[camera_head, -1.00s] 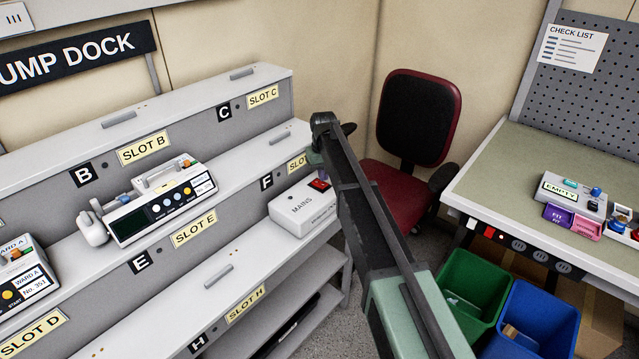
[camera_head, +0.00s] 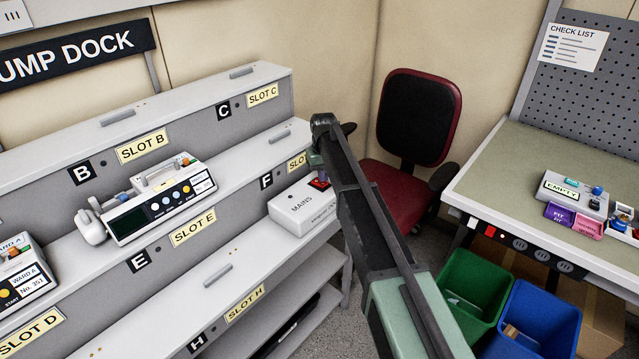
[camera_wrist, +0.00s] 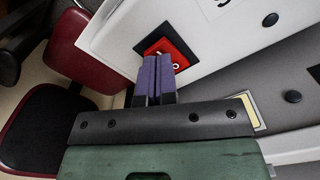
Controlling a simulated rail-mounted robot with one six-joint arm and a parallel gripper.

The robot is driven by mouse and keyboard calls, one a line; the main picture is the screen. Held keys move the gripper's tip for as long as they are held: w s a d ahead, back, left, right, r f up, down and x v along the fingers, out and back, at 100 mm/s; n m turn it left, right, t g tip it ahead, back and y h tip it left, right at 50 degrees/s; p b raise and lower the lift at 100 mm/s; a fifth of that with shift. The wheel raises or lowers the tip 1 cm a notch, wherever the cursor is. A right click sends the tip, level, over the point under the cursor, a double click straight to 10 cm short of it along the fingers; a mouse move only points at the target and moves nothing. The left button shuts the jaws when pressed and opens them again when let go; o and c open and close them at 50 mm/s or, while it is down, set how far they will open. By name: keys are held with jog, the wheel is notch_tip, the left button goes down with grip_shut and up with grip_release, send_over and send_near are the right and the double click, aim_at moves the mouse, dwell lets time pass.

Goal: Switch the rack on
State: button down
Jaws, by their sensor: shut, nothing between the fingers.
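The rack is the grey stepped pump dock with lettered slots; a bare part of its shelf (camera_head: 235,255) shows in the head view. The white MAINS box (camera_head: 303,208) sits at the right end of its middle step, and its red switch (camera_head: 319,184) is partly hidden by my arm. In the wrist view the red rocker switch (camera_wrist: 172,52) sits in a black frame on the white box. My gripper (camera_wrist: 155,60) is shut and empty, its purple fingertips at the lower edge of the red switch. I cannot tell whether they touch it.
A pump (camera_head: 160,203) stands on the middle step below slot B. A dark red chair (camera_head: 415,120) is behind my arm. A green bin (camera_head: 468,290) and a blue bin (camera_head: 540,318) stand at right, below a workbench (camera_head: 500,165).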

jog(key=shift+f+b, duration=0.8)
jog(key=shift+f, duration=0.05)
jog(key=shift+r, duration=0.1)
notch_tip(320, 180, up, 7)
jog(key=p, duration=0.7)
jog(key=shift+r, duration=0.1)
jog(key=s+d+m, duration=0.1)
jog(key=s+d, duration=0.2)
jog(key=s, duration=0.9)
jog(key=s+d+m, duration=0.1)
jog(key=s+d, duration=0.2)
jog(key=s, duration=0.9)
jog(key=s+d+m, duration=0.1)
jog(key=s+d, duration=0.2)
jog(key=s, duration=0.9)
jog(key=shift+s+d, duration=0.4)
